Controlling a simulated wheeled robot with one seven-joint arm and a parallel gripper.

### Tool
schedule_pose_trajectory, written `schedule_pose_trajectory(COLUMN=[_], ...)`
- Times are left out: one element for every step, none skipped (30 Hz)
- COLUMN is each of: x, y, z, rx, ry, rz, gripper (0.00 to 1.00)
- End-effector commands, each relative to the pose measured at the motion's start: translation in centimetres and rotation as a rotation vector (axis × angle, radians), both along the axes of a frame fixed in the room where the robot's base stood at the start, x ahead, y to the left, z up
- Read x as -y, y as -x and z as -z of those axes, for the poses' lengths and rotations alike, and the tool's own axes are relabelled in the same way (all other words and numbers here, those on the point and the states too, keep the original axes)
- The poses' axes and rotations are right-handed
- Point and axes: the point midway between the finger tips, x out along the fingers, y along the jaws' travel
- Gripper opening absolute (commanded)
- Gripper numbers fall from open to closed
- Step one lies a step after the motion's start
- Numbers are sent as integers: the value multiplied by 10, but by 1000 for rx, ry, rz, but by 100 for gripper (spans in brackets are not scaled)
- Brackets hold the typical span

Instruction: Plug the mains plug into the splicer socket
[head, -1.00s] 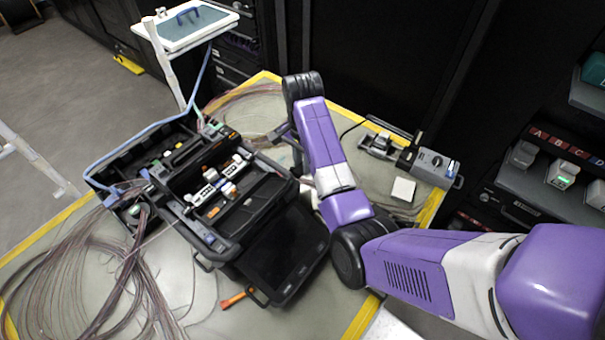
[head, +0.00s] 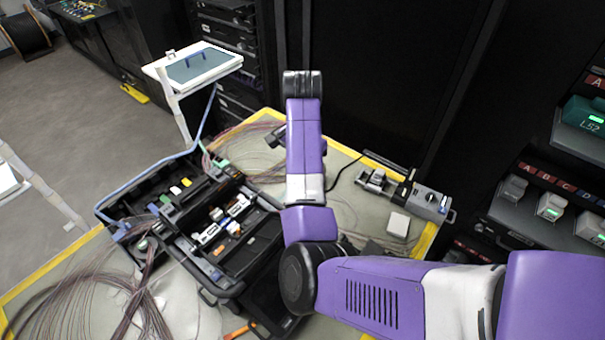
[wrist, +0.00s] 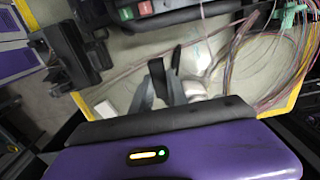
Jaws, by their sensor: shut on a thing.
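The splicer case (head: 262,245) is a large open black case on the table, left of my arm in the head view. In the wrist view a dark unit with green and red buttons (wrist: 138,10) shows at the top edge, apart from my fingers. My gripper (wrist: 165,82) points towards the table's open top and is shut on a small dark thing, taken as the mains plug, whose shape is hard to make out between the fingers. In the head view my arm hides most of the gripper. I cannot make out the splicer socket.
A grey box with a knob (head: 430,202), a small metal device (head: 374,182) and a white block (head: 398,223) stand on the right of the table. Loose fibres (head: 90,300) spread at front left. Dark racks stand behind.

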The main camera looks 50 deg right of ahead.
Motion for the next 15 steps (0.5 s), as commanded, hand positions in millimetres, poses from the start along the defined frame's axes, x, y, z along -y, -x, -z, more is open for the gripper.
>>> schedule_pose_trajectory(x=[1,3,8,12,17,22,26,29,31,31,31,30,28,25,21], y=[1,3,6,9,12,13,14,12,9,7,4,0,-3,-6,-10], z=[0,0,2,5,9,16,24,32,44,54,63,74,83,92,101], rx=[0,-1,-3,-4,-6,-7,-9,-11,-12,-12,-12,-11,-12,-12,-10], ry=[-2,-2,-3,-3,-3,-3,-3,-3,-5,-5,-5,-5,-4,-4,-5], rz=[4,8,16,22,21,13,4,-7,-18,-27,-32,-40,-43,-45,-48], gripper=[0,0,0,0,0,0,0,0,0,0,0,0,0,0,0])
